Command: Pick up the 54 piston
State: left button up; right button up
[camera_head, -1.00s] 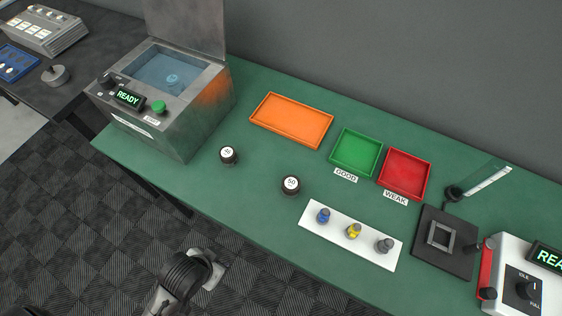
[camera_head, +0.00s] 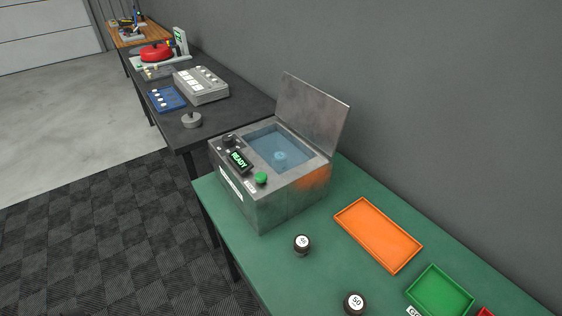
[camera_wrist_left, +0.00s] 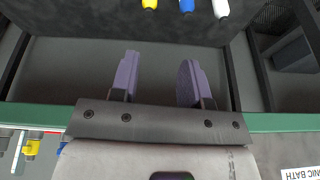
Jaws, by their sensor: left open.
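Two dark round pistons with white number caps stand on the green table (camera_head: 262,258) in the head view. One piston (camera_head: 302,245) stands in front of the metal bath, its number too small to read surely. The other, the 50 piston (camera_head: 355,302), stands nearer the bottom edge. A round item (camera_head: 280,156) lies in the bath's blue liquid, with no readable number. I cannot make out a 54 on any piston. My left gripper (camera_wrist_left: 157,80) shows in the left wrist view, open and empty, with the table's green edge across that view. My right gripper is out of view.
The metal bath (camera_head: 267,200) has its lid (camera_head: 312,112) raised and its display reads READY. An orange tray (camera_head: 378,235) and a green tray (camera_head: 440,292) lie to its right. A dark table (camera_head: 235,105) with devices stands beyond. Table around the pistons is clear.

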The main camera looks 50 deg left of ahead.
pick_arm(q)
jog(key=shift+o, duration=0.2)
dwell(0.3)
jog(key=o, duration=0.8)
